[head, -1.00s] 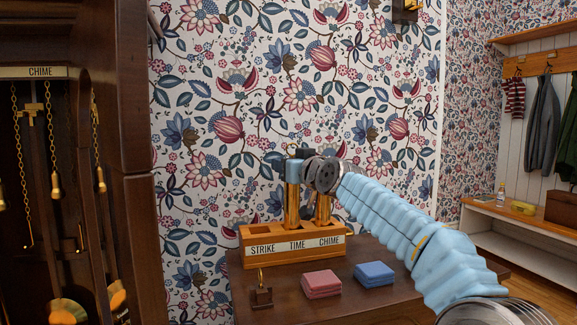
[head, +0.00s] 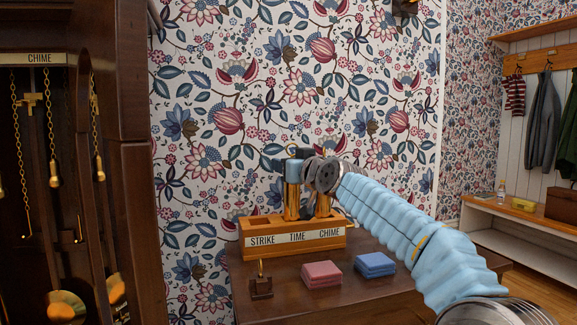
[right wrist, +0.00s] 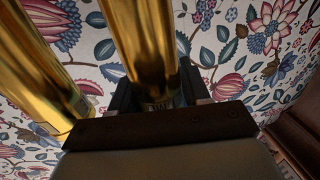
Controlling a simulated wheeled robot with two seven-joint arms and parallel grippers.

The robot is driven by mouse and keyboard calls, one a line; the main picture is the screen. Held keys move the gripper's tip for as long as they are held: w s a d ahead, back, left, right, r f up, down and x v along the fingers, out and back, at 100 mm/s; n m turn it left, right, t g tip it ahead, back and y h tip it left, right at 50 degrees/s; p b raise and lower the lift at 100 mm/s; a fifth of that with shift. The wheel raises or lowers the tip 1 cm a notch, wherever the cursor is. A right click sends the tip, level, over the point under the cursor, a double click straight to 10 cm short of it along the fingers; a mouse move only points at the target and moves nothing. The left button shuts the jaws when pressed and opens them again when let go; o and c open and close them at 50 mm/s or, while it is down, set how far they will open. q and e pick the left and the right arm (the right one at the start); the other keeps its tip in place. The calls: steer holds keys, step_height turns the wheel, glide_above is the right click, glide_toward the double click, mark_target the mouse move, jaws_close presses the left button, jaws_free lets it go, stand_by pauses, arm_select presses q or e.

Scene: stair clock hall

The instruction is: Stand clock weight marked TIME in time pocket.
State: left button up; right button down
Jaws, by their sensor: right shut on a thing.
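A wooden rack (head: 255,252) labelled STRIKE, TIME and CHIME stands on a dark brown cabinet top. My right gripper (head: 296,168) is shut on a shiny brass clock weight (head: 292,202), upright at the TIME pocket. Its lower end is hidden behind the rack's front wall, so I cannot tell whether it touches the bottom. In the right wrist view the held weight (right wrist: 145,45) passes between the dark fingers; its marking is not readable. A second brass weight (head: 323,206) stands in the CHIME pocket, partly behind my gripper. The STRIKE pocket looks empty. My left gripper is out of view.
A small dark block with a brass hook (head: 261,285), a pink cloth stack (head: 321,274) and a blue one (head: 375,264) lie in front of the rack. A tall clock case (head: 125,160) stands at the left. A papered wall is close behind.

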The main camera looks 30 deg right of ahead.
steer(key=shift+f+b, duration=0.35)
steer(key=shift+b, duration=0.05)
steer(key=c, duration=0.7)
jaws_free()
steer(key=shift+s, duration=0.1)
steer(key=shift+o, duration=1.2)
steer(key=s+b, duration=0.1)
steer(key=s, duration=1.2)
steer(key=shift+s+a, duration=0.3)
steer(key=shift+s, duration=0.05)
steer(key=shift+f, duration=0.15)
